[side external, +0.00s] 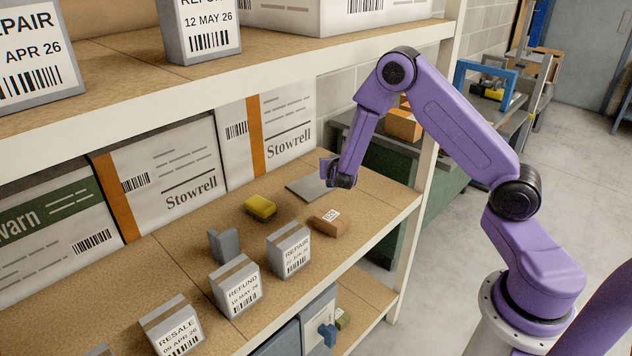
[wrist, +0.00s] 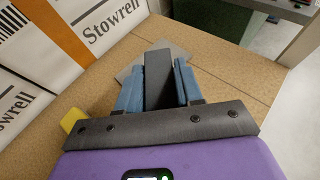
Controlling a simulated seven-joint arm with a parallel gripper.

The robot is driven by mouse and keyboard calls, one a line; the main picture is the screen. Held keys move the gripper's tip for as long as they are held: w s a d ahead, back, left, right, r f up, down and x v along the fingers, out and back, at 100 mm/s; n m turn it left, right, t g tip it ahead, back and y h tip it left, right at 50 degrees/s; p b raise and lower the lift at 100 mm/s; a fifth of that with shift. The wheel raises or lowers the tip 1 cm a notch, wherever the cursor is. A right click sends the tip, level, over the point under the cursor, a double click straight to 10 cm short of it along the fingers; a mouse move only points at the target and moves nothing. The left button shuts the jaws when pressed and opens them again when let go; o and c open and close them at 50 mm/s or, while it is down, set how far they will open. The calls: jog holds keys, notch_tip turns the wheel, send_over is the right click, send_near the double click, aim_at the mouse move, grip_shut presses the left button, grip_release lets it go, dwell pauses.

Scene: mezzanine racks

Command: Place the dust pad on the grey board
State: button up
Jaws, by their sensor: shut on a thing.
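The dust pad, a dark grey block (wrist: 158,82), stands between the two blue fingers of my gripper (wrist: 158,88) in the wrist view. My gripper is shut on it. The grey board (side external: 305,189) is a thin flat plate lying on the middle shelf near its right end. In the side view my gripper (side external: 338,177) is at the board's right edge and hides part of it. In the wrist view the board (wrist: 178,50) shows behind the pad, mostly covered by pad and fingers. I cannot tell whether the pad touches the board.
A yellow sponge-like block (side external: 260,207), a small brown carton (side external: 327,222) and a blue-grey block (side external: 223,243) lie nearby on the shelf. Labelled grey boxes (side external: 289,250) line the front edge. Large Stowrell cartons (side external: 285,121) stand behind. The upper shelf (side external: 270,66) overhangs, and a post (side external: 425,165) rises at right.

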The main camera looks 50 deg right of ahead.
jog(key=w+d+f, duration=0.1)
jog(key=w+f, duration=0.2)
jog(key=w, duration=0.1)
jog(key=w+d+f, duration=0.1)
jog(key=w+f, duration=0.2)
jog(key=w+d+f, duration=0.1)
jog(key=w+f, duration=0.2)
jog(key=w, duration=0.1)
jog(key=shift+w, duration=0.35)
jog(key=shift+w+d+f, duration=0.1)
jog(key=shift+w+f, duration=0.05)
jog(key=shift+f, duration=1.55)
jog(key=shift+f, duration=0.1)
jog(key=o, duration=1)
jog(key=shift+o, duration=0.2)
